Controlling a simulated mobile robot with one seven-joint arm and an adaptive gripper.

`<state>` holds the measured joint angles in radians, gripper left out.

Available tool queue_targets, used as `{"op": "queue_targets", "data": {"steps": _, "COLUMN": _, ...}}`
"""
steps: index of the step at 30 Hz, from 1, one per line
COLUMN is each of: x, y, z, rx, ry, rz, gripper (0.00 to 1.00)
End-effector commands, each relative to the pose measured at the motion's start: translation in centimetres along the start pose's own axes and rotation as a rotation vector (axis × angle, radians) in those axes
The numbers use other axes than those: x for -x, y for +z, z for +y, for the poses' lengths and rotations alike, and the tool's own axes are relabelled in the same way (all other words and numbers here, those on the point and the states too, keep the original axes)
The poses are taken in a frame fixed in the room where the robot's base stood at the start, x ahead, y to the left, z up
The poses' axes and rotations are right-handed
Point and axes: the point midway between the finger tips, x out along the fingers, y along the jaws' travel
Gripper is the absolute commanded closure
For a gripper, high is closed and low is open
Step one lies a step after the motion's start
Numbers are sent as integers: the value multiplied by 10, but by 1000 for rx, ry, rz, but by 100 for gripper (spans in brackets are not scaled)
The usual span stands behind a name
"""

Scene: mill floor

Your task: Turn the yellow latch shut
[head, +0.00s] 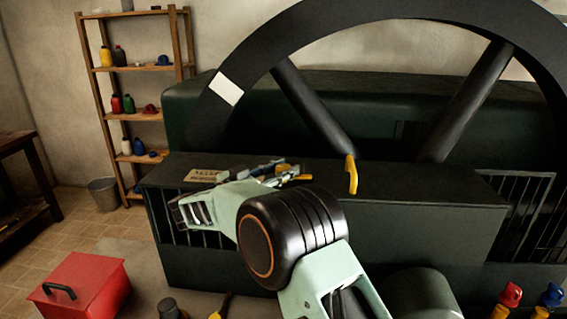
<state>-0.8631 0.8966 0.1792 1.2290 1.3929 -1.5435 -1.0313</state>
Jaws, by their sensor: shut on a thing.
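My gripper (288,171) is over the top of the dark green machine housing (420,190), near its front edge, partly hidden behind my own arm. A small yellow piece (301,177) shows at its fingertips and looks like the yellow latch. The gripper appears shut on it. Most of this piece is hidden, so its angle cannot be told. A separate curved yellow handle (351,175) stands upright at the housing's front edge, to the right of the gripper and apart from it.
A large dark flywheel (228,88) with a white mark rises behind the housing. A label plate (205,175) lies left of my gripper. A red toolbox (82,287), a bucket (104,193) and a wooden shelf (134,68) stand left. Spray bottles (508,298) stand front right.

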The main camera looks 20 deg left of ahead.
Motion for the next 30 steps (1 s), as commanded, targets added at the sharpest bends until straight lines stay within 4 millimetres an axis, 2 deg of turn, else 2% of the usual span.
{"op": "queue_targets", "data": {"steps": 9, "x": -1, "y": -2, "z": 0, "rx": -3, "ry": 75, "rz": 3, "gripper": 94}}
{"op": "queue_targets", "data": {"steps": 24, "x": -2, "y": -3, "z": 0, "rx": -4, "ry": 87, "rz": 5, "gripper": 94}}
{"op": "queue_targets", "data": {"steps": 25, "x": -2, "y": -3, "z": 0, "rx": -4, "ry": 87, "rz": 5, "gripper": 69}}
{"op": "queue_targets", "data": {"steps": 30, "x": -1, "y": -2, "z": 0, "rx": -3, "ry": 86, "rz": 4, "gripper": 51}}
